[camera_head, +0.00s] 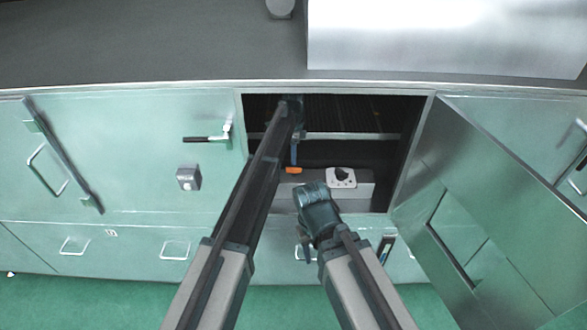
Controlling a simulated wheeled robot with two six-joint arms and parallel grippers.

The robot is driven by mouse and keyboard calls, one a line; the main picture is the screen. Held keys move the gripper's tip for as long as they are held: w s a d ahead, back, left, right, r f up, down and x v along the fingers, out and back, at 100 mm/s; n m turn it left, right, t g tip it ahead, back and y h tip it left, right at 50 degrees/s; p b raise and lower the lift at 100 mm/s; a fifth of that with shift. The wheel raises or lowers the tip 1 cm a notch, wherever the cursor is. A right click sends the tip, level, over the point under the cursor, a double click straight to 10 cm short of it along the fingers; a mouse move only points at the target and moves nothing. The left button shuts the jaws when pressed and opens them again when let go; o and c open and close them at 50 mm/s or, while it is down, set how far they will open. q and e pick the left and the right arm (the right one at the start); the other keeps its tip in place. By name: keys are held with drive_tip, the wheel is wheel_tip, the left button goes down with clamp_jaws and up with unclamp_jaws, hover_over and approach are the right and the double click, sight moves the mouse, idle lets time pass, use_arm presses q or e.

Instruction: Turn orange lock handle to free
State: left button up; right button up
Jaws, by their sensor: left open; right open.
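The orange lock handle (293,170) is a small bar inside the open cabinet bay, at the front of a grey box. My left arm reaches into the bay from below. My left gripper (294,153) is open and points down just above the orange handle; I cannot tell whether it touches it. My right gripper (304,238) is open, lower down in front of the cabinet, below the handle. Its fingers are small and partly hidden by its own wrist.
A white plate with a black knob (341,177) sits right of the handle. A shelf rack (350,134) spans the bay above. An open door (490,190) swings out on the right. Closed green doors (110,130) and drawers (130,248) line the front.

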sight(294, 168)
use_arm(q)
wheel_tip(294, 168, down, 6)
drive_tip(key=b, duration=0.5)
drive_tip(key=shift+r, duration=0.1)
clamp_jaws()
